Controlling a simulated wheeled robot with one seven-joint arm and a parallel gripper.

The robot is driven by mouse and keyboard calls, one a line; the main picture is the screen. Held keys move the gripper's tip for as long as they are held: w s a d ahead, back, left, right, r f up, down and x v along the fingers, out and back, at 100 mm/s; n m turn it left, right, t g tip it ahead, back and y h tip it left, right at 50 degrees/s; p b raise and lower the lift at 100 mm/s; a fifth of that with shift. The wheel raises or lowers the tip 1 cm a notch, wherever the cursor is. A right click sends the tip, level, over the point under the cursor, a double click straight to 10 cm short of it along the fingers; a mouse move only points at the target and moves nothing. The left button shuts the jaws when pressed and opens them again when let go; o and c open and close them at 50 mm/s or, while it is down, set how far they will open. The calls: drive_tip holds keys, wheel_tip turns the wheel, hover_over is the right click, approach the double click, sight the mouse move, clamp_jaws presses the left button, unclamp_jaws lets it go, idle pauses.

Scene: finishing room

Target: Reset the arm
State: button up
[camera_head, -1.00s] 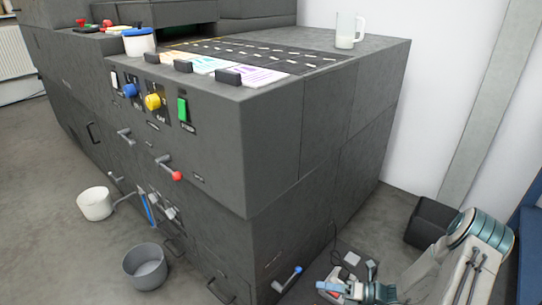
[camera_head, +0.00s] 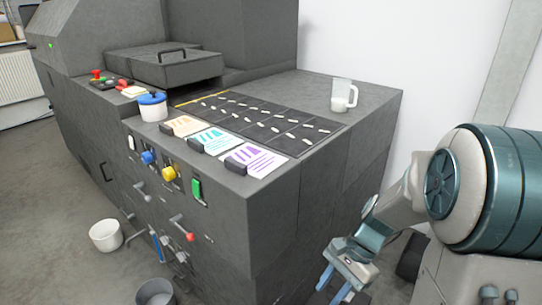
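My gripper (camera_head: 336,281) is at the lower right, in front of the side of the grey machine (camera_head: 290,215). Its two blue fingers point down and to the left, and a gap shows between them. Nothing shows between the fingers. My arm comes in from the right edge and bends down to the gripper. The gripper is apart from the items on the machine top.
A white bucket (camera_head: 105,235) and a grey bucket (camera_head: 155,292) stand on the floor.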

drive_tip(key=s+r+n+t+h+p, duration=0.1)
drive_tip(key=s+r+n+t+p, duration=0.1)
drive_tip(key=r, duration=0.5)
drive_tip(key=s+d+r+n+t+h+p, duration=0.1)
drive_tip(key=s+r+n+h+p, duration=0.1)
drive_tip(key=r+n+p, duration=0.3)
drive_tip(key=s+r+n+t+h+p, duration=0.2)
drive_tip(key=r+n+p, duration=0.2)
drive_tip(key=r, duration=0.7)
drive_tip(key=shift+s+d+r+t+p, duration=0.15)
drive_tip(key=shift+s+d+t+p, duration=0.05)
drive_tip(key=shift+s+t+p, duration=0.1)
